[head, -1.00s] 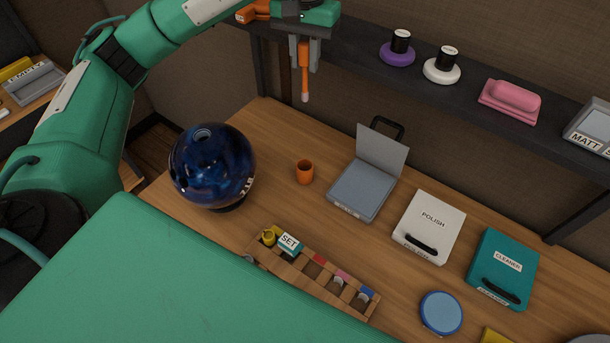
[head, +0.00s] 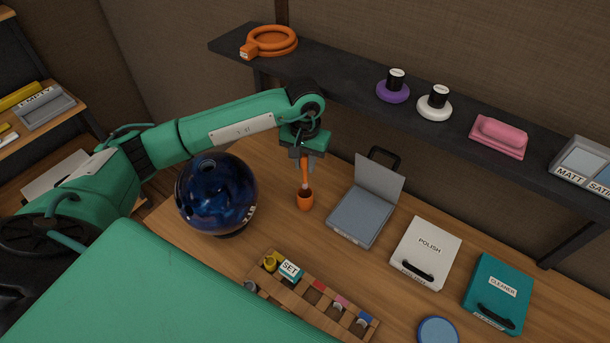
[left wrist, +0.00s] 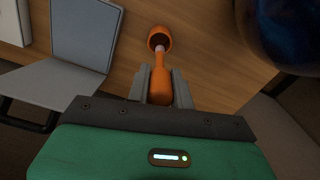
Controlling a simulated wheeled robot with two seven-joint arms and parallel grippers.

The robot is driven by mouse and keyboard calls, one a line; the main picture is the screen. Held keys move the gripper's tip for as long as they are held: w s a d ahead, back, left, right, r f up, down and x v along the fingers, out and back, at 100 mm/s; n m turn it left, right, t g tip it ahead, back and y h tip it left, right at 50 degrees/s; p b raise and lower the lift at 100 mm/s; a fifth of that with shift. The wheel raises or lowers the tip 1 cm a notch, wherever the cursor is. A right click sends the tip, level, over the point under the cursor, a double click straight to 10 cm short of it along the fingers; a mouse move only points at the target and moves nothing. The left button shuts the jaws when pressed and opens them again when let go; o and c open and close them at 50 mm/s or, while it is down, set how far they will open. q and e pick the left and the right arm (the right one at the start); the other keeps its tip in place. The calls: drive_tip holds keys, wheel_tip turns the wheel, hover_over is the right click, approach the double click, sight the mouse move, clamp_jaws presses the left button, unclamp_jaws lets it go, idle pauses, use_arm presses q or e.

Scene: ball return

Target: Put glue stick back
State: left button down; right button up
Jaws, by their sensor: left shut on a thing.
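The glue stick (head: 305,176) is orange with a pale tip and points downward. My left gripper (head: 304,163) is shut on it, and the fingers also show on both sides of it in the left wrist view (left wrist: 160,85). A small orange cup (head: 305,203) stands on the table right below. In the left wrist view the stick's pale tip is at the mouth of the cup (left wrist: 159,35). I cannot tell how far the tip is inside the rim. My right gripper is not in view.
A blue bowling ball (head: 215,195) stands close left of the cup. A grey open case (head: 362,215) stands to its right. A wooden rack (head: 290,294) with a SET label is in front. A dark shelf (head: 350,82) runs behind, above the table.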

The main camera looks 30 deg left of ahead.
sight(305, 170)
use_arm(q)
wheel_tip(305, 170, down, 3)
drive_tip(key=shift+f, duration=0.15)
wheel_tip(305, 170, down, 4)
drive_tip(key=shift+r+p, duration=0.1)
drive_tip(key=shift+p, duration=0.75)
drive_tip(key=shift+f, duration=0.2)
drive_tip(key=shift+f+b, duration=0.25)
drive_tip(key=shift+b, duration=0.1)
drive_tip(key=c, duration=1.2)
unclamp_jaws()
drive_tip(key=shift+r, duration=0.1)
drive_tip(key=shift+c, duration=0.2)
